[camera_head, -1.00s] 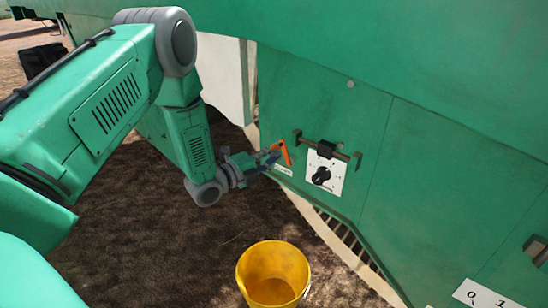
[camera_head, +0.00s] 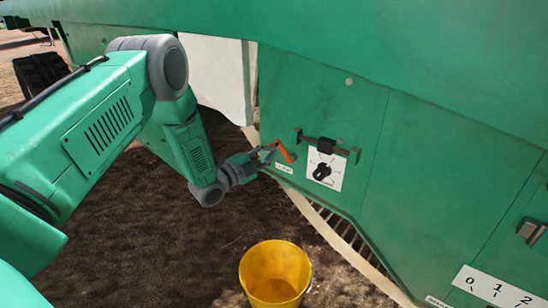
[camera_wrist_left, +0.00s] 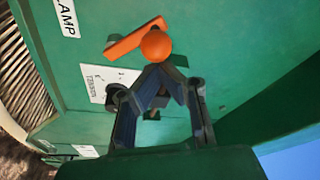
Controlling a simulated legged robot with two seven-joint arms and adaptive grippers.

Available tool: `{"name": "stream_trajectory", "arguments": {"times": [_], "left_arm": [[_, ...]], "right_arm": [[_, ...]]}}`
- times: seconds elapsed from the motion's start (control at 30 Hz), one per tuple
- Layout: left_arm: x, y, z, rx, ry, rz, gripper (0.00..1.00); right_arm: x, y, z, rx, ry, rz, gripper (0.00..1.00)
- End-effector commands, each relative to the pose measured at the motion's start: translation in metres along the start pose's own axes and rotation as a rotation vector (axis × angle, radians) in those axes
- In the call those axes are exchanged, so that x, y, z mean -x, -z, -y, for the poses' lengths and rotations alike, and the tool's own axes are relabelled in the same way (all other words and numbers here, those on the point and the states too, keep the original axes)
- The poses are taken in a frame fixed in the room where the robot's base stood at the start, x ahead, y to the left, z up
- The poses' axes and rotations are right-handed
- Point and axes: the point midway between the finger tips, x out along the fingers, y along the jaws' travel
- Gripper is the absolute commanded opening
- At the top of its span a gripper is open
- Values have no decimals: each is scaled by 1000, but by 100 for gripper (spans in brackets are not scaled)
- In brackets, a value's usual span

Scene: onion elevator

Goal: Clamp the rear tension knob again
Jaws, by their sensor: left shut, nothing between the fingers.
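The orange clamp lever (camera_head: 285,152) sits on the green machine panel, left of the white dial card (camera_head: 338,172) with its black knob (camera_head: 322,172). My left gripper (camera_head: 269,155) is beside the lever on its left, shut and empty. In the left wrist view, the orange lever (camera_wrist_left: 128,40) has a ball end (camera_wrist_left: 156,44) just beyond my fingertips (camera_wrist_left: 158,70). Whether they touch it I cannot tell. The white card marked as tension (camera_wrist_left: 98,82) lies behind the fingers, which partly hide its knob. My right gripper is in neither view.
A dark latch bar (camera_head: 326,146) juts out above the dial card. A yellow bucket (camera_head: 275,272) stands on the soil below. A slatted grille (camera_head: 345,233) runs under the panel. A numbered scale (camera_head: 495,288) is at lower right. Open ground lies left of the bucket.

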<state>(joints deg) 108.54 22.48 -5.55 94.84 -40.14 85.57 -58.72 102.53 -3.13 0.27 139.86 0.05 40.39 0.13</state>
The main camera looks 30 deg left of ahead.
Motion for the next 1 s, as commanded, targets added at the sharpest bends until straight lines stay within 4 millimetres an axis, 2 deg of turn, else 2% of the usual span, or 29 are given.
{"name": "stream_trajectory", "arguments": {"times": [0.7, 0.8, 1.0], "left_arm": [[9, -34, -12, 615, 151, 0, 0], [10, -37, -14, 672, 165, 1, 0], [10, -39, -16, 673, 166, -1, 0]], "right_arm": [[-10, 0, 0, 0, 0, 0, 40], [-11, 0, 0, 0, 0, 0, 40], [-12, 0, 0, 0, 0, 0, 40]]}}
